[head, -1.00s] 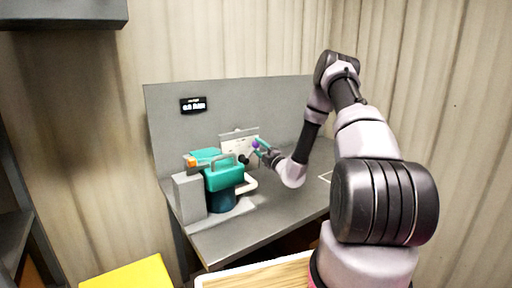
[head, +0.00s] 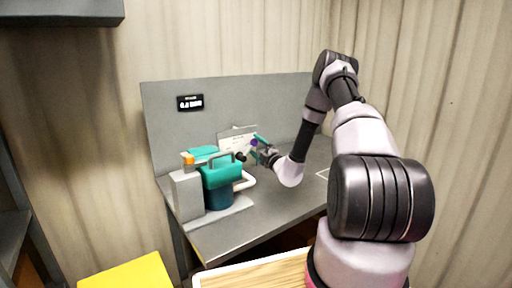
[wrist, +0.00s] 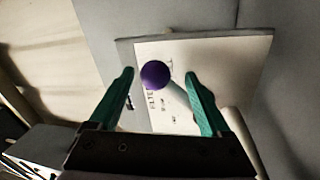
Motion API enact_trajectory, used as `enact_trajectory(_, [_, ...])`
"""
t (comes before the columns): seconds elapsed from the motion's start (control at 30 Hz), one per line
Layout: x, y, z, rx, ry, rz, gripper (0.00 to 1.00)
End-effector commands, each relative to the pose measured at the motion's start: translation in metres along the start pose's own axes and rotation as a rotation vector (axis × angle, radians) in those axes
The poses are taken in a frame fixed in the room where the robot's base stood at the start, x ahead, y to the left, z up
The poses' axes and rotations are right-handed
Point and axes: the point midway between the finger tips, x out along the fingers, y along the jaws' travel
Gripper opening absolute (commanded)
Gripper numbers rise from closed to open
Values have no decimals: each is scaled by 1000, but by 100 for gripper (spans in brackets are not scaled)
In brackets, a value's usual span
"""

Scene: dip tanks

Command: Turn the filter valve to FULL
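The filter valve shows as a pale lever with a purple ball knob (wrist: 155,74), in front of a white label plate (wrist: 215,57) in the wrist view. The plate carries dark print, partly readable as "FILTE…". My gripper (wrist: 160,76) is open, its two teal fingers on either side of the purple knob with a gap to each. The knob appears nearer the left finger. In the head view my gripper (head: 259,147) is at the plate (head: 236,140), with the purple knob (head: 254,143) at its fingers. The valve's position marks are too small to read.
A teal machine with a handle (head: 220,174) and a grey block (head: 187,195) stand left of my gripper on the grey bench (head: 250,225). A small display (head: 190,102) is on the back panel. A yellow surface (head: 128,274) is at the front left. The bench's right side is mostly clear.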

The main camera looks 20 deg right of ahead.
Motion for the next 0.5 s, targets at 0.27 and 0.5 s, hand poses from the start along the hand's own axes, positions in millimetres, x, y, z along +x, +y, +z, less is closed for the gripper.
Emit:
enact_trajectory(0.27, [-10,1,2,-2,-5,1,82])
enact_trajectory(0.5, [-57,0,2,1,-5,-1,82])
